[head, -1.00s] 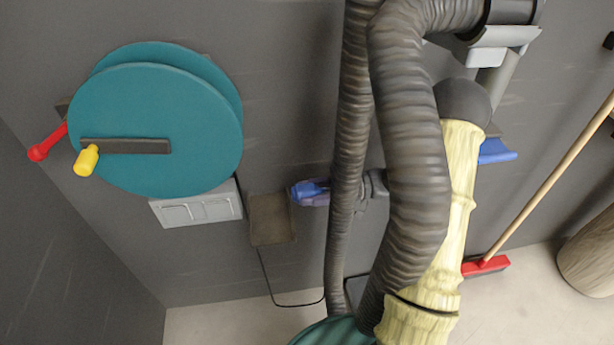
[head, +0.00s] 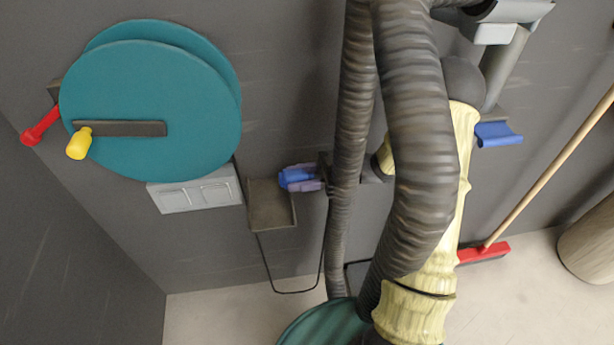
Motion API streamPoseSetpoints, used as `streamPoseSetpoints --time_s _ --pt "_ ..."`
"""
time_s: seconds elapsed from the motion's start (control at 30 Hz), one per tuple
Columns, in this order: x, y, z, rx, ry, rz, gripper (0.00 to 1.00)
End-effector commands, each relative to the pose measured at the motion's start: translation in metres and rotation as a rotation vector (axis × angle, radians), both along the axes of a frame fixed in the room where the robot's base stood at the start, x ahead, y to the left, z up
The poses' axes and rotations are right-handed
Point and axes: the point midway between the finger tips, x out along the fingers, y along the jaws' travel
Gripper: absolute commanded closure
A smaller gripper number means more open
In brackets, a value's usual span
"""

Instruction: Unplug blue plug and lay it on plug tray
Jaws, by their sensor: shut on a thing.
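The blue plug (head: 294,179) is in the middle of the head view, off the wall panel's right side. My gripper (head: 303,179) is shut on it, with pale purple fingers above and below the plug. The gripper's rear is partly hidden behind a dark ribbed hose. The plug tray (head: 273,216) appears to be the grey-brown shallow tray on the wall, just left of and below the plug. It looks empty. The plug appears apart from the tray, though depth is hard to judge. No socket shows at the plug's tip.
A teal reel (head: 150,105) with yellow and red handles is at the left, above a grey double wall plate (head: 195,190). A black cable (head: 290,292) loops below the tray. A blue bracket (head: 498,134) and a red-headed broom (head: 484,252) are at the right.

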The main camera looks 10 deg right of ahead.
Motion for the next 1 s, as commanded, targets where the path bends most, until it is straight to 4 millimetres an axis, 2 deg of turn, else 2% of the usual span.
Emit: streamPoseSetpoints --time_s 0.67,1.0 --pt "0.001 0.053 -0.015 0.001 -0.002 0.002 1.00" --pt "0.002 0.066 -0.039 0.000 0.000 0.001 1.00"
